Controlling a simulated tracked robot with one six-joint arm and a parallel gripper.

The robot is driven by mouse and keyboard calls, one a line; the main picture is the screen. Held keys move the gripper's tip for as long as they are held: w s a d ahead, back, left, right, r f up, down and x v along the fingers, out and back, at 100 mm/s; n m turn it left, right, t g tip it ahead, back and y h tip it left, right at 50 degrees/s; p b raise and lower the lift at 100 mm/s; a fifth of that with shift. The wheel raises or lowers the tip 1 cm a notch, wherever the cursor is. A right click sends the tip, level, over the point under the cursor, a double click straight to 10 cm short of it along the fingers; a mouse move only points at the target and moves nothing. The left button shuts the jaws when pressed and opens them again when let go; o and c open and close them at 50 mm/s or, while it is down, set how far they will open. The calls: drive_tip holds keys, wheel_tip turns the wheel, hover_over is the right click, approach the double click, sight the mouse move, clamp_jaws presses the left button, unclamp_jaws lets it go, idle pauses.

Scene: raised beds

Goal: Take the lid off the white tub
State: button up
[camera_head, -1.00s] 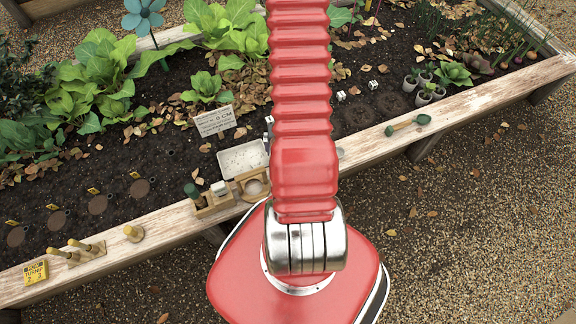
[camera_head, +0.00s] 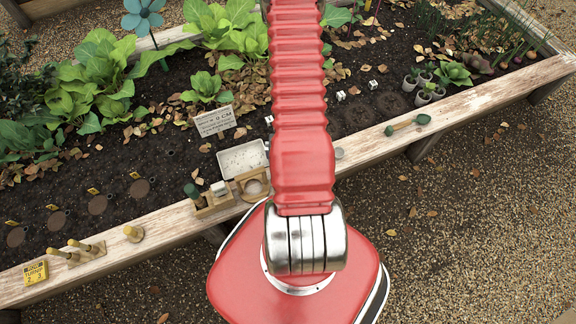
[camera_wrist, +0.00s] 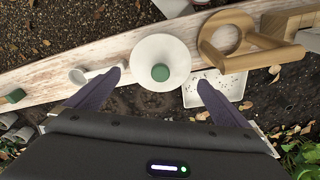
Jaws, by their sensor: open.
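In the wrist view a white round thing (camera_wrist: 160,44) with a green knob-like centre (camera_wrist: 160,73) sits by the wooden bed edge. It looks like the white tub seen from above, with the green part on its lid; I cannot tell where lid and tub meet. My gripper (camera_wrist: 161,78) is open, its two dark purple fingers spread to either side of the round thing in the picture. Nothing is held, and I see no clear contact. In the head view my red arm hides the gripper and the tub.
A white tray (camera_head: 224,164) lies beside wooden holders (camera_head: 215,204). A green-ended tool (camera_head: 405,125) lies on the bed edge (camera_head: 455,108).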

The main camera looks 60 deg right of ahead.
drive_tip(key=shift+w+d+f, duration=0.1)
drive_tip(key=shift+w+f, duration=0.05)
drive_tip(key=shift+f, duration=1.15)
drive_tip(key=shift+w+d+f, duration=0.1)
drive_tip(key=shift+f, duration=1.2)
drive_tip(key=shift+c, duration=0.4)
drive_tip(key=c, duration=0.6)
drive_tip(key=shift+r, duration=0.15)
drive_tip(key=shift+r, duration=4.9)
